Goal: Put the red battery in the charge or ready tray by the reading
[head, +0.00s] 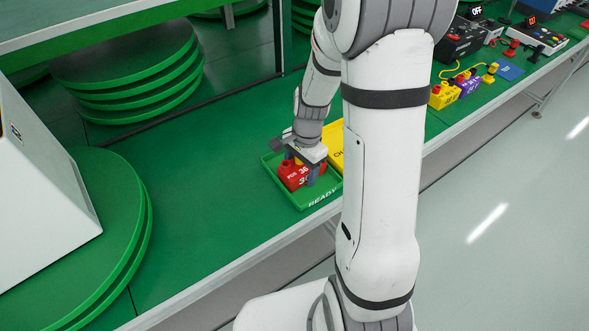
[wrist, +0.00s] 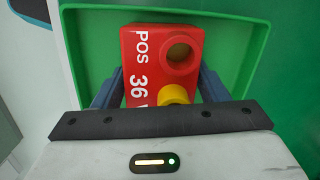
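The red battery (head: 291,174) is inside the walls of the green READY tray (head: 302,204); I cannot tell if it touches the floor. In the wrist view the battery (wrist: 150,60) shows "POS 36", a round dark hole and a yellow cap. The tray (wrist: 90,45) surrounds it. My gripper (head: 305,170) points down over it, and in the wrist view its fingers (wrist: 161,85) lie against both sides of the battery. The yellow tray (head: 336,145), marked "CH", is right beside the READY tray, partly hidden by my arm.
Further along the green bench stand a yellow battery (head: 443,95), a purple battery (head: 466,83), a blue pad (head: 509,70), a black unit (head: 461,40) reading "OFF" and a panel (head: 527,36) with a red display. Green turntable discs (head: 120,230) are at left. Bench left of the tray is clear.

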